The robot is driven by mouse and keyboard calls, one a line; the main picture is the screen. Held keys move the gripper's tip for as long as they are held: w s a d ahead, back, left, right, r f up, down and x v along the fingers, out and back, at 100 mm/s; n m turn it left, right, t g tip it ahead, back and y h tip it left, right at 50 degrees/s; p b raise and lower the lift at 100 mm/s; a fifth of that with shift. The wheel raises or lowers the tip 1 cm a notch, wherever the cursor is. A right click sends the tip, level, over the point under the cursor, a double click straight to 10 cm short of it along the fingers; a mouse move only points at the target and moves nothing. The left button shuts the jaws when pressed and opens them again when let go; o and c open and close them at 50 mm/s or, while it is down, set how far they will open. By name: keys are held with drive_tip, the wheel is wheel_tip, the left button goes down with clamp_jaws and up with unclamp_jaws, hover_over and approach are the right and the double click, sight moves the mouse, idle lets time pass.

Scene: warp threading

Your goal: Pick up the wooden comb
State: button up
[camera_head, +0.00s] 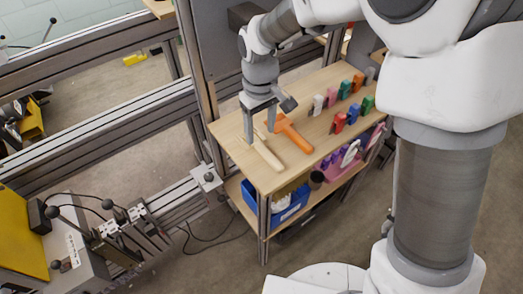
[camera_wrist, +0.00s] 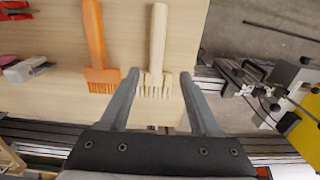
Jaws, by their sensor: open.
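The pale wooden comb (camera_wrist: 158,40) lies on the wooden shelf top, its toothed end toward my gripper in the wrist view. In the head view its handle (camera_head: 266,155) points toward the shelf's front edge. My gripper (camera_wrist: 158,88) is open, its two fingers on either side of the comb's toothed end and apart from it. In the head view my gripper (camera_head: 260,138) is above the comb's far end, which it partly hides. An orange comb (camera_wrist: 97,50) lies beside the wooden one, close to one finger in the wrist view; it also shows in the head view (camera_head: 292,135).
The shelf top (camera_head: 228,130) also carries several coloured spools or clamps at the right, including a red one (camera_head: 338,122) and a green one (camera_head: 367,104). A blue bin (camera_head: 290,205) stands on the lower shelf. Metal frame rails (camera_head: 100,110) run at the left.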

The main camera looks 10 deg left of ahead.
sight(263, 148)
drive_tip(key=f, duration=0.2)
drive_tip(key=f+b, duration=0.1)
drive_tip(key=f, duration=0.1)
drive_tip(key=f+b, duration=0.1)
drive_tip(key=f, duration=0.1)
drive_tip(key=shift+w+d+f, duration=0.2)
drive_tip(key=shift+d+f, duration=0.05)
drive_tip(key=shift+f, duration=0.15)
clamp_jaws()
